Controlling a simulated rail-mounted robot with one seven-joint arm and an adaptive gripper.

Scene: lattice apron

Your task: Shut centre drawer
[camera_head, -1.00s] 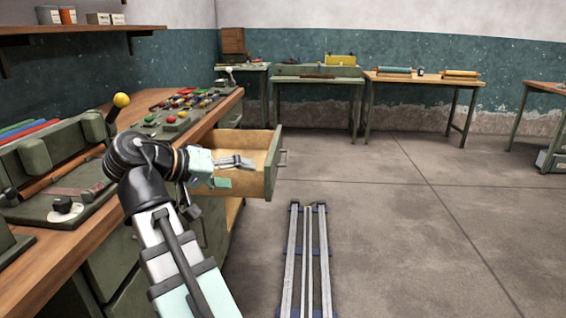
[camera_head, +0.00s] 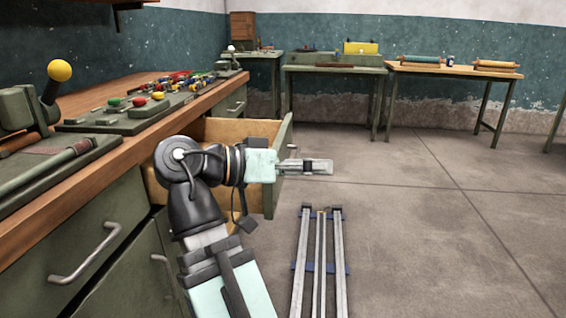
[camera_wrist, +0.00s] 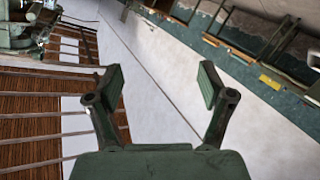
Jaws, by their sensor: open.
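A drawer (camera_head: 283,136) with a green front and pale wooden sides stands pulled out from the workbench, in the middle of the head view. My arm crosses in front of it and hides part of its inside and front. My gripper (camera_head: 322,166) shows just right of the drawer front in the picture, pointing right over the floor; I cannot tell whether it touches the front. In the wrist view my gripper's two fingers (camera_wrist: 158,88) are wide apart with nothing between them. The drawer cannot be made out for sure in the wrist view.
The workbench top (camera_head: 150,90) runs along the left, with a control panel (camera_head: 150,105) and a yellow-knobbed lever (camera_head: 59,72). A shut drawer with a handle (camera_head: 85,258) is nearer. Floor rails (camera_head: 320,265) lie right of my arm. The floor further right is clear.

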